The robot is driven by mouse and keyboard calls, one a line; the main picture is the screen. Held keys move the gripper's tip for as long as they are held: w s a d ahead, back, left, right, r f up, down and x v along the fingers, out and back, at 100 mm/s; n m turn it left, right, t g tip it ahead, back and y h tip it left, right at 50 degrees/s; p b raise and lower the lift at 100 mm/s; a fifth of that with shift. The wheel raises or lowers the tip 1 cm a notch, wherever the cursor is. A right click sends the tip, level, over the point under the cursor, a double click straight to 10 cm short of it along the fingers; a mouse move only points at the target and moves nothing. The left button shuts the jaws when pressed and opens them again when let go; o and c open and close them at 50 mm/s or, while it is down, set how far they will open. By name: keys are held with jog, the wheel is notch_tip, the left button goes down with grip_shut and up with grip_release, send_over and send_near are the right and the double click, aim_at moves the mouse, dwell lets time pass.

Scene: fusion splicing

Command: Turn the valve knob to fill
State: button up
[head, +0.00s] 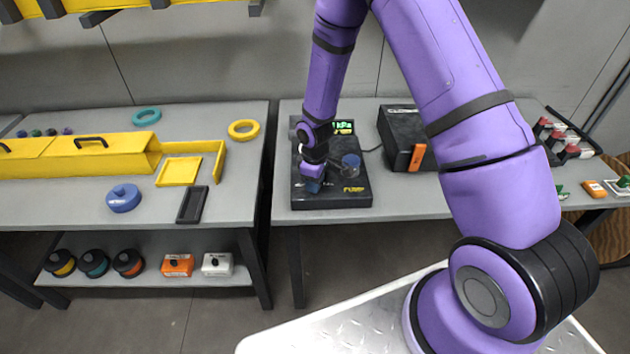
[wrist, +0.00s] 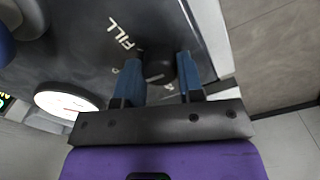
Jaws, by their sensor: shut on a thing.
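The black valve knob (wrist: 158,68) is on the dark pump unit, between my gripper's two blue fingers in the wrist view. My gripper (wrist: 160,80) is shut on the knob. White lettering "FILL" (wrist: 121,33) is on the panel beside the knob, up and to the left. In the head view, my gripper (head: 313,185) is low over the front left part of the pump unit (head: 335,196) and hides the knob there. The wrist view also shows a round white gauge (wrist: 68,100). The knob's exact pointing direction cannot be told.
A blue-capped clear jar (head: 351,165) stands on the pump unit to the right of my gripper. A lit green display (head: 343,127) is at its back. A black case (head: 402,125) with an orange latch is further right. The left bench holds a yellow trough (head: 85,155).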

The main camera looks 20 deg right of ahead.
jog(key=m, duration=0.5)
jog(key=shift+m, duration=0.3)
jog(key=m, duration=0.4)
jog(key=shift+m, duration=0.4)
jog(key=o, duration=0.9)
jog(key=shift+o, duration=0.2)
notch_tip(320, 180, up, 11)
dwell(0.4)
